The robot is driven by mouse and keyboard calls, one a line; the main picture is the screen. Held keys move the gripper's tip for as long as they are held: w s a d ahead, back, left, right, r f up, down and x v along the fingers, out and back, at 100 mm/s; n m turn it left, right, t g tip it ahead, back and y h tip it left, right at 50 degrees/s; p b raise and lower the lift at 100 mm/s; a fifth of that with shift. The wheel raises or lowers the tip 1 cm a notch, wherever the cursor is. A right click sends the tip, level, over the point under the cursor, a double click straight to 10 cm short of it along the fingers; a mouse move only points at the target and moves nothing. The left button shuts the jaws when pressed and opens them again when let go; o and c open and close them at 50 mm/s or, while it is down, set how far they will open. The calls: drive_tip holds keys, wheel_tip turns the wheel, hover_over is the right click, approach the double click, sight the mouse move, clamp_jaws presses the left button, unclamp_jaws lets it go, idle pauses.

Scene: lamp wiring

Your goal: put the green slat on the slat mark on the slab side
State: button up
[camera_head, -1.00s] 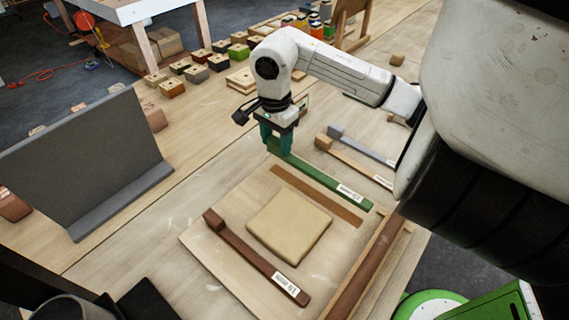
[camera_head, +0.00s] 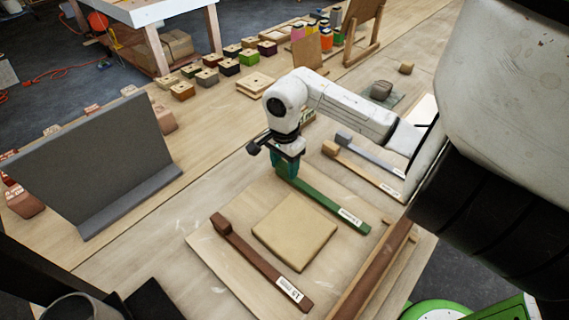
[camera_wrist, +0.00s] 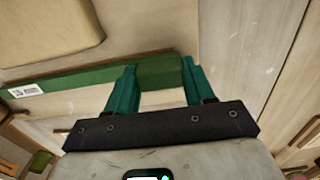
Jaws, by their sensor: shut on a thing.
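The green slat (camera_head: 335,207) is long, with a thicker block at its far end and a white label at its near end. It lies along the far right side of the tan slab (camera_head: 294,232), apart from it. My gripper (camera_head: 286,172) is shut on the slat's block end; in the wrist view my gripper (camera_wrist: 158,76) has one teal finger on each side of the green block (camera_wrist: 160,70). The brown slat mark is not visible now; the green slat covers its place. I cannot tell whether the slat rests on the board or hovers just above it.
A brown slat (camera_head: 262,262) lies on the board (camera_head: 205,248) left of the slab. A wooden slat (camera_head: 362,170) and a grey slat (camera_head: 372,155) lie to the right. A grey angled panel (camera_head: 95,165) stands at left. Several small blocks line the back.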

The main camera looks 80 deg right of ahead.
drive_tip(key=o, duration=1.1)
drive_tip(key=shift+r+p, duration=0.1)
drive_tip(key=shift+p, duration=0.2)
wheel_tip(320, 180, up, 12)
drive_tip(key=b, duration=0.3)
